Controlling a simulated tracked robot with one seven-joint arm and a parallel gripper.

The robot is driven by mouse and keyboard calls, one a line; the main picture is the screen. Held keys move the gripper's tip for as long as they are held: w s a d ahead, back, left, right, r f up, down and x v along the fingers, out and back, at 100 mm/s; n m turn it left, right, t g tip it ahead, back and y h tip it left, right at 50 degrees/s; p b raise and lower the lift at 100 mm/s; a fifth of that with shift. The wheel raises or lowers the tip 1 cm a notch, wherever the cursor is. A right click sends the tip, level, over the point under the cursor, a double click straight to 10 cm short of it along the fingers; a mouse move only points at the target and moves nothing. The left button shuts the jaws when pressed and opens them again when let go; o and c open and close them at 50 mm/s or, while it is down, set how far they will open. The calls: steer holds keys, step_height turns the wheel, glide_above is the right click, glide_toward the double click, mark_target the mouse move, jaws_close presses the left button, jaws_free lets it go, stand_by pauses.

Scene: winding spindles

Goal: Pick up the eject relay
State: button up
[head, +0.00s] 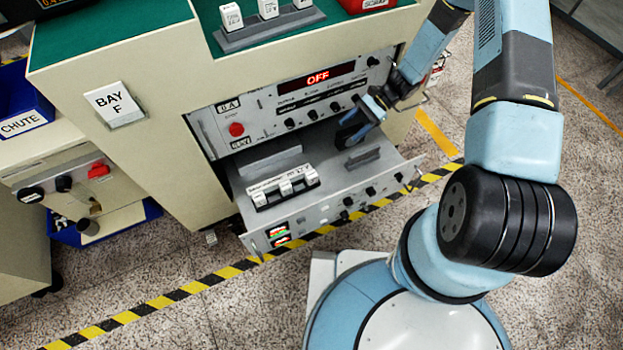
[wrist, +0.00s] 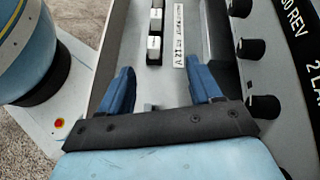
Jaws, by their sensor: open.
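White relays with dark bases stand in a row (head: 286,186) at the left of the pulled-out drawer (head: 325,207) in the head view. Their lettering is too small to read, so I cannot tell which is the eject relay. More white labelled relays (head: 231,16) stand in a grey rack on the green cabinet top. My gripper (head: 350,130) is open and empty over the rear right of the drawer, apart from the relay row. In the wrist view my gripper's blue fingers (wrist: 160,72) are spread, with some relays (wrist: 155,35) beyond them beside a label strip (wrist: 178,38).
A dark low block (head: 363,158) lies in the drawer below my gripper. A grey raised bar (head: 270,161) stands behind the relay row. The control panel (head: 300,100) behind the drawer reads OFF. Knobs line the drawer front. Striped floor tape (head: 180,288) runs below.

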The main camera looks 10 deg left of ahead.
mark_target(306, 178)
steer(key=s+a+f+m+y, duration=0.25)
steer(key=s+f, duration=0.25)
steer(key=f, duration=0.6)
steer(key=shift+g+h, duration=0.3)
steer(key=shift+h, duration=0.05)
steer(key=x, duration=1.4)
steer(key=shift+a+r, duration=0.25)
steer(key=shift+a, duration=0.1)
steer(key=c, duration=1.1)
